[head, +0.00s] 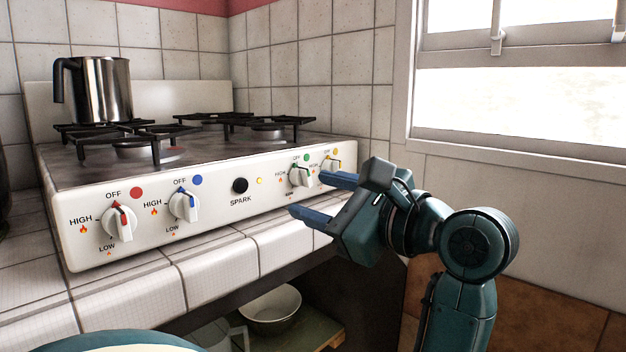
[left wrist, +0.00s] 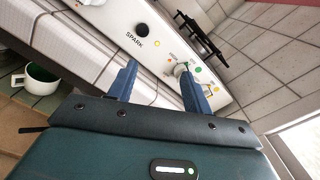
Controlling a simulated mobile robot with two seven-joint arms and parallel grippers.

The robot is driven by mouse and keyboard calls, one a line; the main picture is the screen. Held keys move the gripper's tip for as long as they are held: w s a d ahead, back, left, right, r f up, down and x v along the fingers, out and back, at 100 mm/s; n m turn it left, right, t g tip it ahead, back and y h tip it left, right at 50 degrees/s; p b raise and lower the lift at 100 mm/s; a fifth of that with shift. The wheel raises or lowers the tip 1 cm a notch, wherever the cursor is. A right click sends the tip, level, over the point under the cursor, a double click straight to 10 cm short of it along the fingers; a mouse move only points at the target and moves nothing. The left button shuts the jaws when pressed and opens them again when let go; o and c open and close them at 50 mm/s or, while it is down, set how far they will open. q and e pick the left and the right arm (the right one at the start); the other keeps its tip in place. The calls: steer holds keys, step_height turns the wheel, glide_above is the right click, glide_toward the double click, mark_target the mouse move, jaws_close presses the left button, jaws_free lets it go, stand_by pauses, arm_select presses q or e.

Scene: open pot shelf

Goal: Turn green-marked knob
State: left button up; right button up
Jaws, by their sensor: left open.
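The green-marked knob (head: 301,176) is white and sits on the stove's front panel, right of the black spark button. It has a green dot above it. In the left wrist view the knob (left wrist: 181,70) shows beside the tip of the right-hand finger, which partly covers it. My left gripper (head: 307,193) is open, its blue fingers pointing at the panel close to this knob. In the left wrist view the gripper (left wrist: 157,70) has nothing between its fingers but bare panel; the knob is not centred between them. Whether a finger touches the knob, I cannot tell. My right gripper is not in view.
Red-marked (head: 119,222) and blue-marked (head: 184,205) knobs and the spark button (head: 240,185) are to the left. A yellow-marked knob (head: 333,165) is close on the right. A metal pot (head: 101,90) stands on the back left burner. A bowl (head: 271,309) sits below the counter.

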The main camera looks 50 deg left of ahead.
mark_target(311, 178)
arm_select(q)
steer(key=w+m, duration=0.2)
steer(key=m, duration=0.3)
steer(key=w+d+m, duration=0.1)
steer(key=w+m, duration=0.1)
steer(key=m, duration=0.3)
steer(key=w+m, duration=0.2)
steer(key=m, duration=0.3)
steer(key=shift+d+f, duration=0.2)
steer(key=shift+d, duration=0.15)
steer(key=a+m, duration=0.2)
steer(key=a, duration=0.1)
steer(key=a+m, duration=0.1)
steer(key=a, duration=0.3)
steer(key=a+m, duration=0.2)
steer(key=a, duration=0.2)
steer(key=shift+a+f+m, duration=0.1)
steer(key=shift+m, duration=0.2)
steer(key=c, duration=0.9)
steer(key=shift+c, duration=0.2)
steer(key=shift+n, duration=2.9)
